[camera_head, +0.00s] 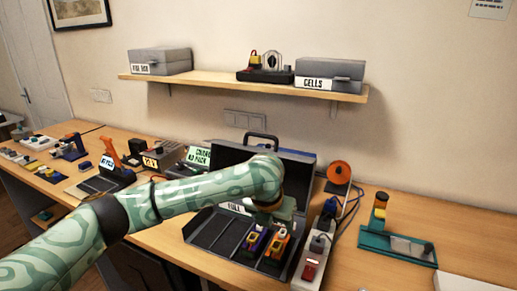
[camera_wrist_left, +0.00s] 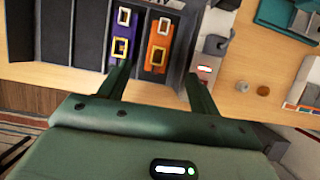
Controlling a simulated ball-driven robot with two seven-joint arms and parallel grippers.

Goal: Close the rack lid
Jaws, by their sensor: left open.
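The dark grey rack (camera_head: 212,236) stands open on the bench, and its lid (camera_head: 228,156) is raised at the back with a handle on top. My left arm covers part of the lid. A purple unit (camera_head: 254,243) and an orange unit (camera_head: 277,246) sit in the right-hand slots of the rack; the left slots look empty. My left gripper (camera_head: 272,214) is over the rack, close to these units. In the left wrist view, the gripper (camera_wrist_left: 157,74) is open, its fingers apart near the purple unit (camera_wrist_left: 122,42) and orange unit (camera_wrist_left: 158,45), with nothing held.
A white power strip (camera_head: 312,258) stands right of the rack, with an orange reel (camera_head: 339,174) behind it. A teal stand (camera_head: 397,244) is further right. Several devices crowd the bench on the left. A shelf (camera_head: 215,83) with grey boxes hangs above.

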